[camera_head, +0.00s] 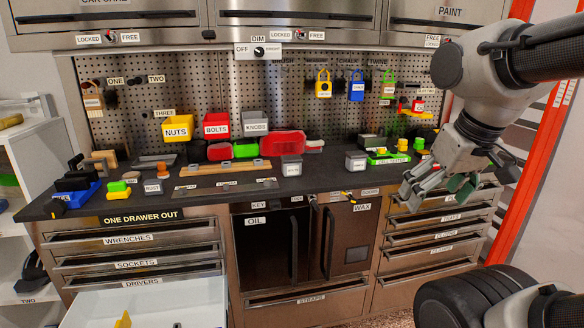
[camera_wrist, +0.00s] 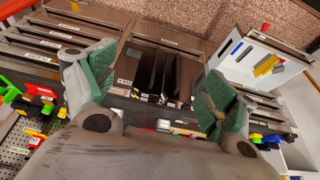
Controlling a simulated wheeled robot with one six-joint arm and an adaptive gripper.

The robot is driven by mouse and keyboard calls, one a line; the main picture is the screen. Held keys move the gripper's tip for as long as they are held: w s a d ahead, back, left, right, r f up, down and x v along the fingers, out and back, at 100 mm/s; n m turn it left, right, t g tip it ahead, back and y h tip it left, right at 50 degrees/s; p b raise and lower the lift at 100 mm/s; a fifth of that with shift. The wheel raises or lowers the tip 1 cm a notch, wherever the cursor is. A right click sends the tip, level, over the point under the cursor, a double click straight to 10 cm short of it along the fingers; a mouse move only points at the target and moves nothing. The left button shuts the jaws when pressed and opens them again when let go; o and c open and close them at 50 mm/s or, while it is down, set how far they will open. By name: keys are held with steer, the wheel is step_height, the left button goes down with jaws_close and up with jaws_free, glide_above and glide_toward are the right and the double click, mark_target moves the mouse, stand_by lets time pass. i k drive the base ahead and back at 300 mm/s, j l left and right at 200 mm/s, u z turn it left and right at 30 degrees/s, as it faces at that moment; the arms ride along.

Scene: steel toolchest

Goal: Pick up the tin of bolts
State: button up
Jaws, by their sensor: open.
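A red bin labelled BOLTS (camera_head: 216,127) hangs on the pegboard in the head view, between a yellow NUTS bin (camera_head: 178,128) and a grey KNOBS bin (camera_head: 255,123). Small grey tins stand on the dark bench: one at the middle (camera_head: 292,166), one further right (camera_head: 356,161), one at the left (camera_head: 153,187). Their labels are too small to read surely, so I cannot tell which tin holds bolts. My gripper (camera_head: 432,190) is open and empty, in front of the bench's right side, apart from the tins. Its green-padded fingers show spread in the wrist view (camera_wrist: 157,92).
A lower left drawer (camera_head: 150,303) stands pulled out. A green tray (camera_head: 388,158) with small items lies at the bench's right. A red case (camera_head: 282,143) stands at the back middle. The front middle of the bench (camera_head: 300,184) is mostly clear.

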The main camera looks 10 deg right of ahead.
mark_target(291, 165)
steer(key=i, duration=1.15)
